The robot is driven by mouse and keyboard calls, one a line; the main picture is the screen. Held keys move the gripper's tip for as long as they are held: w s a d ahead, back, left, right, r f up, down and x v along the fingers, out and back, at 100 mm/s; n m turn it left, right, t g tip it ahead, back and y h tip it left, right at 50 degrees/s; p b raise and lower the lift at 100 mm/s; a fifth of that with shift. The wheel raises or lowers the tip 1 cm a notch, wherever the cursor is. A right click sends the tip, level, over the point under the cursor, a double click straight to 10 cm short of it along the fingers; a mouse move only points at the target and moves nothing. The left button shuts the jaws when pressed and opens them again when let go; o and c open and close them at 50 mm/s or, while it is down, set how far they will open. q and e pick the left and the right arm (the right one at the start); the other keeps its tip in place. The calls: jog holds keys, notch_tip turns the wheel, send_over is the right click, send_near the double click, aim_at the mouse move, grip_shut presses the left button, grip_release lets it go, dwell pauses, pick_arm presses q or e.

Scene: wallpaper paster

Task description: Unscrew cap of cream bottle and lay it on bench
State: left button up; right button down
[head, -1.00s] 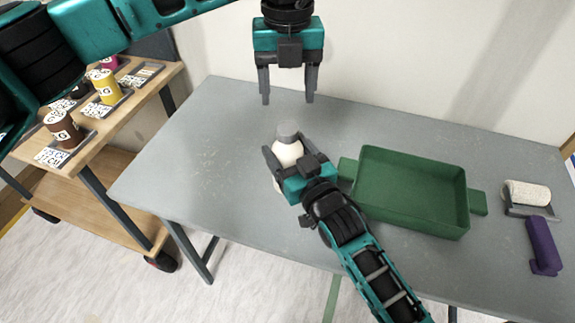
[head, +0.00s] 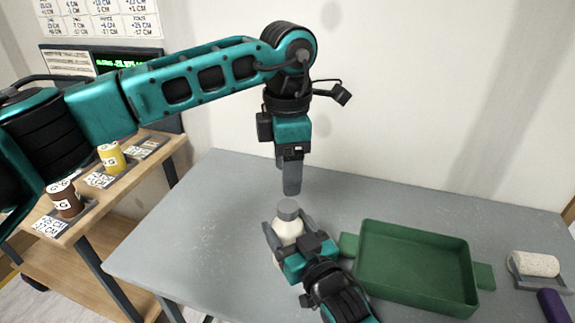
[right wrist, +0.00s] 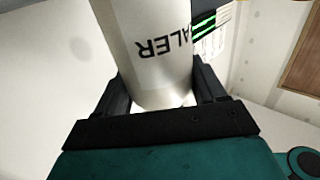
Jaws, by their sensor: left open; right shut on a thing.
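The cream bottle (head: 287,231) stands upright above or on the grey bench (head: 190,225), its grey cap (head: 288,209) on top. My right gripper (head: 286,242) is shut on the bottle's body from the front. In the right wrist view the bottle (right wrist: 150,50) fills the space between the fingers, with upside-down lettering ending in "ALER". My left gripper (head: 292,192) points down just above the cap. It is open but seen edge-on, so its fingers overlap. I cannot tell whether its fingertips touch the cap.
A green tray (head: 415,230) lies right of the bottle. A paint roller (head: 535,264) and a purple object (head: 553,306) lie farther right. A wooden cart (head: 130,190) with a brown jar (head: 64,199) and yellow jar (head: 111,158) stands left. The bench's left part is clear.

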aim_at(288, 206)
pick_arm(q)
jog(key=m, duration=0.3)
jog(key=shift+m, duration=0.4)
jog(key=m, duration=1)
jog(key=shift+m, duration=0.3)
jog(key=m, duration=0.4)
jog(key=shift+f+m, duration=0.35)
jog(key=shift+m, duration=0.15)
notch_tip(288, 206, down, 7)
jog(key=shift+f, duration=0.15)
jog(key=shift+c, duration=0.4)
